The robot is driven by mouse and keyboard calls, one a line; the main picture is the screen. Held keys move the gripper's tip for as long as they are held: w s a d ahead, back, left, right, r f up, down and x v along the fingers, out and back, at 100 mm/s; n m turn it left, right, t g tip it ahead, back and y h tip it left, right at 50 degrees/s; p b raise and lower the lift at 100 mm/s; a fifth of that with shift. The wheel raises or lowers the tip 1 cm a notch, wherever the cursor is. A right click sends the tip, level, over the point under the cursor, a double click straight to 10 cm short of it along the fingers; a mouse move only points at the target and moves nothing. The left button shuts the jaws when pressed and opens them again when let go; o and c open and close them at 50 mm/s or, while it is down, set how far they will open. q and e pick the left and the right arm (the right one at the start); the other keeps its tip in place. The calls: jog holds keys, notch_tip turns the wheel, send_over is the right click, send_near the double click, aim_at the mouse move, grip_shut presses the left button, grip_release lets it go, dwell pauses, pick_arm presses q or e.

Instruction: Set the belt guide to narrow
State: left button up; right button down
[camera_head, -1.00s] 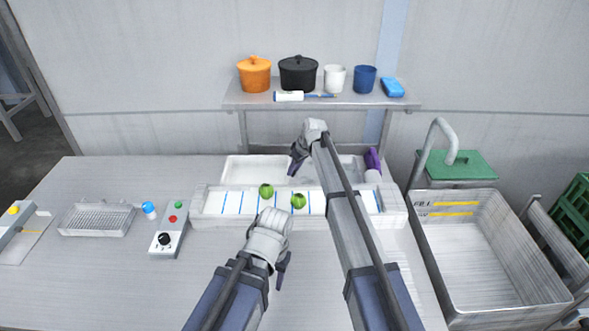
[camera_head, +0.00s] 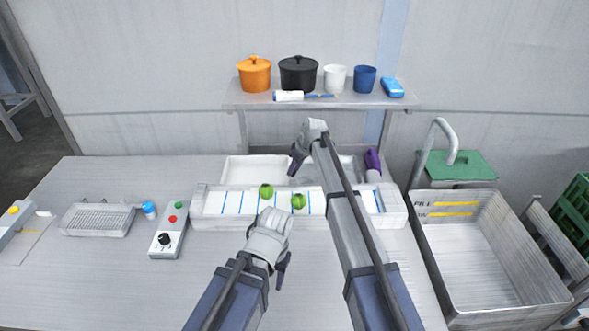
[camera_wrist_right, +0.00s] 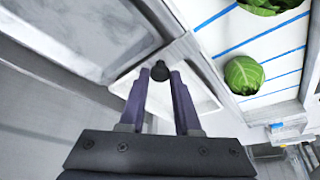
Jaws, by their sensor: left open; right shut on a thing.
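The belt (camera_head: 232,203) is a white strip with blue cross lines in a pale frame, and two green heads lie on it. My right gripper (camera_head: 297,163) reaches over the belt to its far side. In the right wrist view its purple fingers (camera_wrist_right: 160,82) are shut on a small dark knob (camera_wrist_right: 159,70) beside the belt's edge. The guide that the knob may belong to cannot be made out clearly. My left gripper (camera_head: 283,268) is open and empty in front of the belt, over the bare table. Its near side is partly hidden by its own wrist.
A control box (camera_head: 168,235) with a black dial and red and green buttons stands left of the belt. A wire-like tray (camera_head: 98,219) lies farther left. A shelf (camera_head: 235,98) with pots and cups stands behind. The front table is free.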

aim_at(291, 185)
jog(key=s, duration=0.5)
jog(key=shift+s, duration=0.35)
jog(key=c, duration=0.6)
grip_release()
jog(key=shift+w, duration=0.1)
